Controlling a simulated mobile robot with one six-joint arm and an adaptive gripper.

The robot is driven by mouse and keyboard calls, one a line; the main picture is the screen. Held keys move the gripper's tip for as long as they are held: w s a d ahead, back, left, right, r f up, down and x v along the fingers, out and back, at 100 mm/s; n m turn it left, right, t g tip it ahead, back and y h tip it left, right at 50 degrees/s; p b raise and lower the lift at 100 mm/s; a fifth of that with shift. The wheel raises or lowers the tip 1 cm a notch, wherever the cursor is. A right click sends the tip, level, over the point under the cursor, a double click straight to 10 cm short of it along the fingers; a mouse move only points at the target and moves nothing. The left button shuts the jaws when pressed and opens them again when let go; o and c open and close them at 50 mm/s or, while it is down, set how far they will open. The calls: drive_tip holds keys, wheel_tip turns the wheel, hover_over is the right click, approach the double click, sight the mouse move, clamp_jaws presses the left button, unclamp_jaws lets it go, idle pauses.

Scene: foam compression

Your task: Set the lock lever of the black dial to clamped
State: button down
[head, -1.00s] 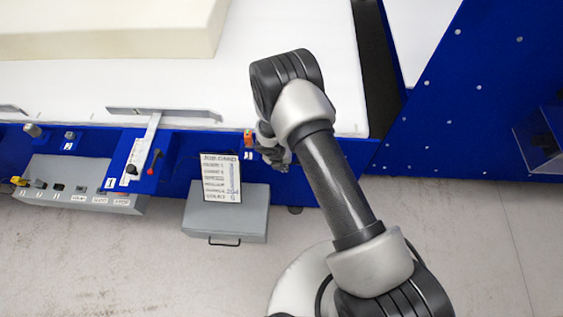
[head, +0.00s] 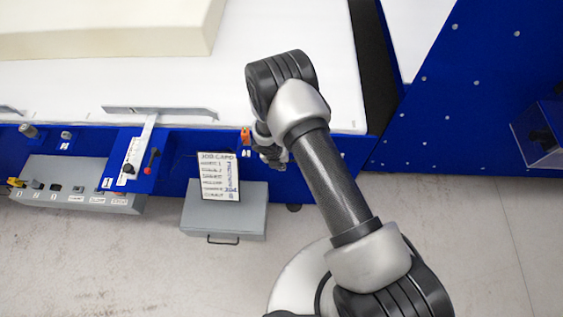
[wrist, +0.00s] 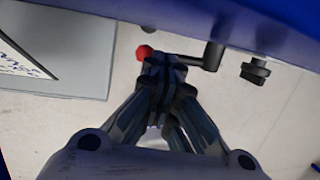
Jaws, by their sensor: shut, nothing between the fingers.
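In the wrist view, a red ball (wrist: 144,52) on a short dark lever arm (wrist: 200,61) sits under a blue edge. My gripper (wrist: 163,62) is shut and empty, its fingertips right at the ball and arm; I cannot tell whether they touch. A dark knob (wrist: 255,72) hangs to the right. Which of these belongs to the black dial, and the lever's setting, I cannot tell. In the head view my gripper (head: 272,158) is at the blue front, beside a small orange piece (head: 246,137); my arm hides the lever there. Another red-tipped lever (head: 152,156) and black knob (head: 129,168) are further left.
A job card (head: 217,176) stands on a grey case (head: 225,222) left of my gripper; the card also shows in the wrist view (wrist: 18,62). A grey switch box (head: 80,192) is at far left. A pale foam block (head: 105,30) lies on the white table (head: 290,20).

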drive_tip(key=p+v, duration=0.5)
drive_tip(key=v, duration=0.8)
drive_tip(key=shift+a+r, duration=0.2)
drive_tip(key=shift+a, duration=0.15)
drive_tip(key=shift+d+b, duration=0.1)
drive_tip(key=shift+b, duration=0.45)
drive_tip(key=shift+d+r, duration=0.15)
drive_tip(key=shift+r, duration=0.25)
drive_tip(key=shift+b, duration=0.3)
drive_tip(key=b+x, duration=0.5)
drive_tip(key=x, duration=0.9)
drive_tip(key=shift+b, duration=0.4)
drive_tip(key=shift+s, duration=0.1)
